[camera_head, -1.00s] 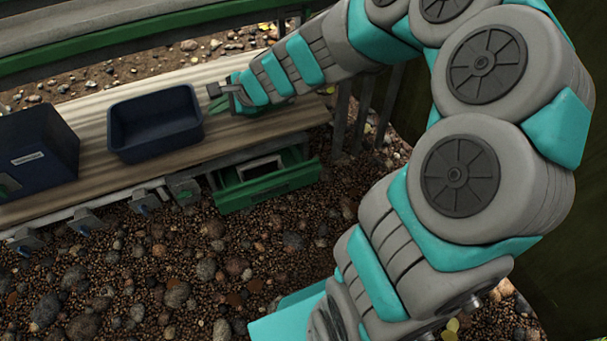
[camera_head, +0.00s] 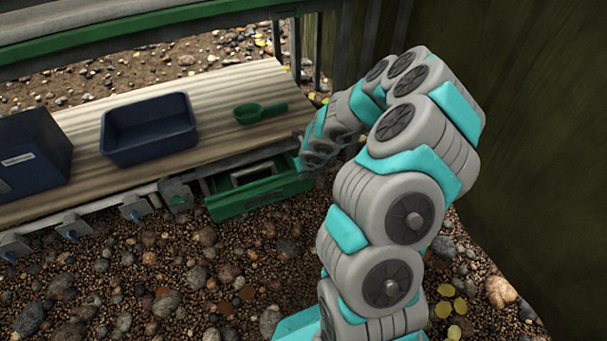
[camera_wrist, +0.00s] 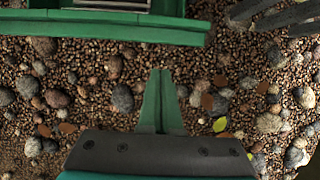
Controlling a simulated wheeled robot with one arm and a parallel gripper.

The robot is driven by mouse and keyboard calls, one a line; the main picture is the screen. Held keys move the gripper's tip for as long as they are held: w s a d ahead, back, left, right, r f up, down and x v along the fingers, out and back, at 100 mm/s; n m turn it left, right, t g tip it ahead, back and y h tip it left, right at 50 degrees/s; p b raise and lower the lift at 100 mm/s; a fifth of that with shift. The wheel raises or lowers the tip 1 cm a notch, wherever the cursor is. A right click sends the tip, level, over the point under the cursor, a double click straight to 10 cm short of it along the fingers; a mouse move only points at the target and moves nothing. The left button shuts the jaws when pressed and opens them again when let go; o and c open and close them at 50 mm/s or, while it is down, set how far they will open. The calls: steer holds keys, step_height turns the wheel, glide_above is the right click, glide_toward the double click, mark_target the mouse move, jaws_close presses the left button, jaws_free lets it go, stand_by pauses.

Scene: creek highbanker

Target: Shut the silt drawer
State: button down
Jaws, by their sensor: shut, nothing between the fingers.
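The green silt drawer (camera_head: 258,195) sticks out open from under the front edge of the wooden bench, and a grey-framed piece shows inside it. In the wrist view the drawer front (camera_wrist: 100,30) runs across the top left. My gripper (camera_wrist: 160,75) is shut and empty, its green fingers together over the gravel, below and to the right of the drawer front and apart from it in that picture. In the head view my wrist is at the right end of the drawer, and the fingertips are hard to make out there.
On the bench (camera_head: 75,125) stand a dark blue tub (camera_head: 150,135), a dark blue box (camera_head: 35,155) and a green scoop (camera_head: 262,111). Small valves (camera_head: 135,208) line the bench front. Grey posts (camera_wrist: 270,14) stand right of the drawer. Gravel in front is open.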

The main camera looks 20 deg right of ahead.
mark_target(294, 177)
steer(key=w+f, duration=0.4)
steer(key=f, duration=0.1)
steer(key=shift+w+f, duration=0.15)
steer(key=shift+f, duration=0.1)
steer(key=shift+w+r+p, duration=0.1)
steer(key=shift+w+p, duration=0.2)
steer(key=shift+p, duration=0.05)
steer(key=shift+w+f+p, duration=0.2)
steer(key=shift+w+p, duration=0.35)
steer(key=shift+w, duration=0.15)
